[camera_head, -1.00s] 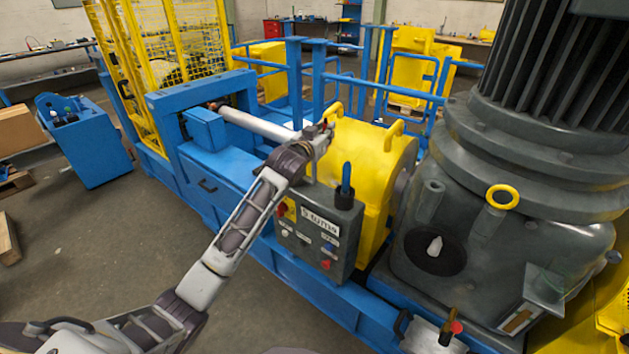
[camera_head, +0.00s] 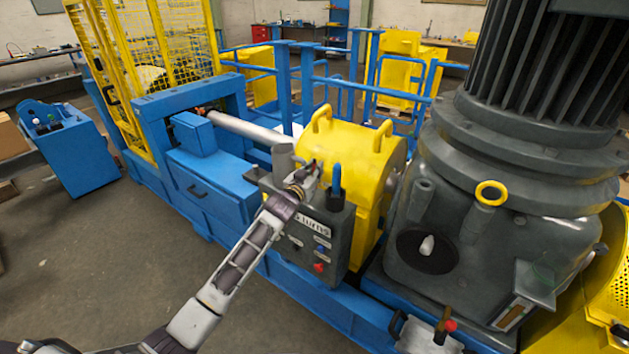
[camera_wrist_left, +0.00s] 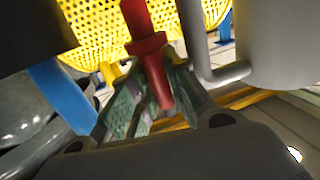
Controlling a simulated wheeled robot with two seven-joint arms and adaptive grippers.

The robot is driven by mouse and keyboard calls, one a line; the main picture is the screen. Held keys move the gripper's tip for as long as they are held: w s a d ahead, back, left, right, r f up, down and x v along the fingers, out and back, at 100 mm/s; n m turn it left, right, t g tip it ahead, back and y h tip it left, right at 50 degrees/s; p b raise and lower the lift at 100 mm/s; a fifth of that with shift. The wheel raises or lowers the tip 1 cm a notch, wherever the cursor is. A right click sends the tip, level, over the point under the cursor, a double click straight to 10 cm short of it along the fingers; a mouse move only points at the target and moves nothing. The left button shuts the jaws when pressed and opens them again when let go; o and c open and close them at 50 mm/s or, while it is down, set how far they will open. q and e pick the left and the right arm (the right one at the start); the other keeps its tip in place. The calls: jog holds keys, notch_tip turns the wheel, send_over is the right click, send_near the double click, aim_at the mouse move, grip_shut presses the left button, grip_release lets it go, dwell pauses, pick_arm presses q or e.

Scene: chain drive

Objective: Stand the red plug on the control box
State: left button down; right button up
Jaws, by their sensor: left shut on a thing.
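The red plug (camera_wrist_left: 148,50) stands out between the fingers of my left gripper (camera_wrist_left: 155,95) in the left wrist view, its collar just above them. The gripper is shut on its lower part. In the head view my left gripper (camera_head: 309,172) is over the back of the grey control box (camera_head: 318,245), left of an upright blue plug (camera_head: 336,183). The red plug is not clearly visible there, and the arm covers the box's left part. I cannot tell whether the plug touches the box. My right gripper is not in view.
The yellow guard (camera_head: 345,150) with its handles stands right behind the box. A grey post (camera_head: 283,160) rises close left of the gripper. The large grey motor (camera_head: 500,240) is to the right. The floor (camera_head: 110,270) at left is open.

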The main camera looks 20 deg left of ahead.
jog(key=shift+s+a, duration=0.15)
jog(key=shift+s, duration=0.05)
pick_arm(q)
jog(key=shift+f, duration=1.85)
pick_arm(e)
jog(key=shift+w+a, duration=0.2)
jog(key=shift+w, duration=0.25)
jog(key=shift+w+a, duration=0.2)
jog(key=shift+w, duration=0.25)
pick_arm(q)
jog(key=shift+f, duration=0.15)
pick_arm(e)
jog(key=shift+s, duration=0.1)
